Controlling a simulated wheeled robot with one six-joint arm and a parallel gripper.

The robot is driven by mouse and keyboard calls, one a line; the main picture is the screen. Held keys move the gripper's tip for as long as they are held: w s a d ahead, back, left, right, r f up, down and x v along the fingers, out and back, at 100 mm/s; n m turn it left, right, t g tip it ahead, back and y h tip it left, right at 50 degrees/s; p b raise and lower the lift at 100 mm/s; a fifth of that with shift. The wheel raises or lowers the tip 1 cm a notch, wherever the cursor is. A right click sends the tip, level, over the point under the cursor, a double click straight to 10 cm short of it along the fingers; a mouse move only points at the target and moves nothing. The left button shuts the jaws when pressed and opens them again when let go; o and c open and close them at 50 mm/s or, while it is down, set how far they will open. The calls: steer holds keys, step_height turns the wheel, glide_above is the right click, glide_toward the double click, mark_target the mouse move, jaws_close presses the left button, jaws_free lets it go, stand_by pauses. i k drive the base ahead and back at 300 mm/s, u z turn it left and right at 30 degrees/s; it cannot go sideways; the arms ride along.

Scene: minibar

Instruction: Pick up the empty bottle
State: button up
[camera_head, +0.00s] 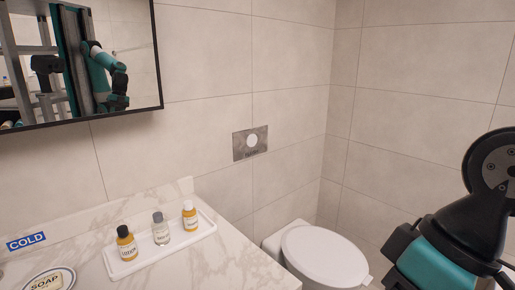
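Three small bottles stand upright in a row on a white tray (122,268) on the marble counter. The middle bottle (161,232) has a grey cap and looks clear and greyish, with no coloured liquid showing; it appears to be the empty one. The left bottle (126,245) is amber with a black cap and a label. The right bottle (190,217) is amber with a white cap and a label. Part of my arm, teal and black, shows at the right edge, well apart from the tray. I cannot make out any gripper fingers.
A round soap label (48,281) and a blue COLD sign (26,241) are at the counter's left. A closed white toilet (325,258) stands right of the counter. A black-framed mirror (135,60) on the wall reflects me. A flush plate (250,143) is on the tiled wall.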

mark_target(159, 226)
steer(key=u, duration=0.85)
steer(key=k, duration=0.75)
steer(key=z, duration=0.25)
steer(key=i, duration=0.8)
steer(key=u, duration=1.05)
steer(key=i, duration=0.55)
steer(key=u, duration=0.2)
